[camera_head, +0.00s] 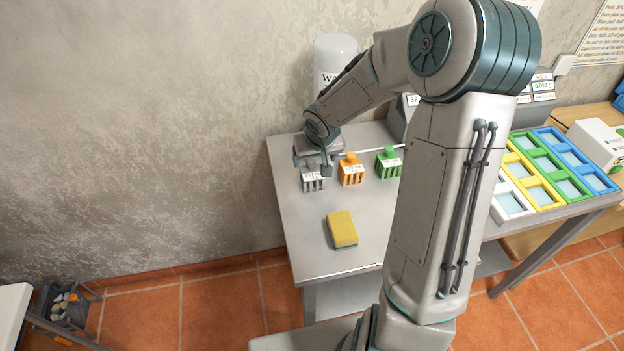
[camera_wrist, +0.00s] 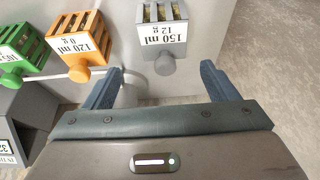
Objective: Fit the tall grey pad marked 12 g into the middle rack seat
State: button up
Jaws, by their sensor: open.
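A grey slotted block (camera_wrist: 163,31) with a round knob has a label reading 150 ml, 12 g. In the head view this grey block (camera_head: 313,182) is leftmost of three slotted blocks on the grey table. My gripper (camera_head: 312,164) is over it, partly hidden by my wrist. In the wrist view my gripper (camera_wrist: 161,70) is open and empty, with one finger to each side of the knob, not visibly touching it. An orange block (camera_head: 351,171) marked 120 ml, 0 g and a green block (camera_head: 388,164) stand to its right. I cannot make out the middle rack seat.
A yellow sponge (camera_head: 342,229) lies on the table's front part. Colored frames (camera_head: 540,168) with pale blue panes lie to the right, beyond my arm. A white cylinder (camera_head: 333,58) and a display unit stand at the back. A dark crate (camera_head: 69,307) is on the floor.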

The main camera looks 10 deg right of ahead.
aim_at(311, 164)
jog(key=shift+a+x, duration=0.15)
jog(key=shift+x, duration=1.6)
jog(key=shift+a+x, duration=0.15)
jog(key=shift+x, duration=1.55)
jog(key=shift+w, duration=0.15)
jog(key=c, duration=1.1)
